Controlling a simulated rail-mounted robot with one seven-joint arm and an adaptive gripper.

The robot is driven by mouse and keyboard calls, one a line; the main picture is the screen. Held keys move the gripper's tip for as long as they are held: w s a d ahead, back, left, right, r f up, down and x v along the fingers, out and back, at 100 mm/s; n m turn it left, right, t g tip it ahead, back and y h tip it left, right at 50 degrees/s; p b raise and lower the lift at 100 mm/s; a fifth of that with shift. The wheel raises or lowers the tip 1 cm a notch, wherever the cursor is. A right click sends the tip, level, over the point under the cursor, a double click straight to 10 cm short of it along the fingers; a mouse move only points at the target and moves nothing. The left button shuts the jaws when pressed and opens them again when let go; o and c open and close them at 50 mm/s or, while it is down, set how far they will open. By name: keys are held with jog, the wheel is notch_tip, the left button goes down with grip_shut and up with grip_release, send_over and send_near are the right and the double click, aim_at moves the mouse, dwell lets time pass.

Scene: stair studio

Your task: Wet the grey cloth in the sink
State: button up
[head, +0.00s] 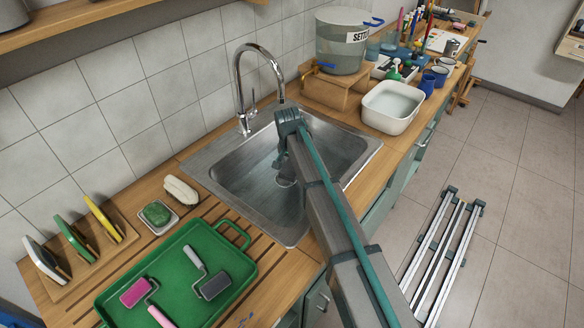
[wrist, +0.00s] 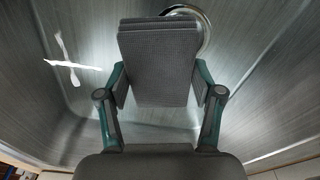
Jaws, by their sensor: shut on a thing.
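The grey cloth (wrist: 158,75) has a waffle-like weave and is folded into a thick pad. In the wrist view it sits between the two fingers of my gripper (wrist: 160,88), which is shut on it. In the head view my gripper (head: 281,164) reaches down into the steel sink (head: 235,172), and the arm hides much of the basin; I cannot make out the cloth there. The drain ring (wrist: 205,30) shows partly behind the cloth in the wrist view. The chrome tap (head: 240,85) arches over the back of the sink; I cannot tell whether water runs.
A green tray (head: 178,260) with rollers, a sponge dish (head: 158,216) and a rack of coloured pads (head: 75,237) stand left of the sink. A white basin (head: 392,106) and a labelled water tank (head: 343,40) stand to the right. A white cross-shaped mark (wrist: 70,63) shows on the sink surface.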

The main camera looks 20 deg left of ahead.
notch_tip(320, 180, up, 11)
jog(key=p, duration=0.5)
jog(key=shift+p, duration=0.3)
dwell(0.5)
jog(key=shift+r, duration=0.15)
dwell(1.9)
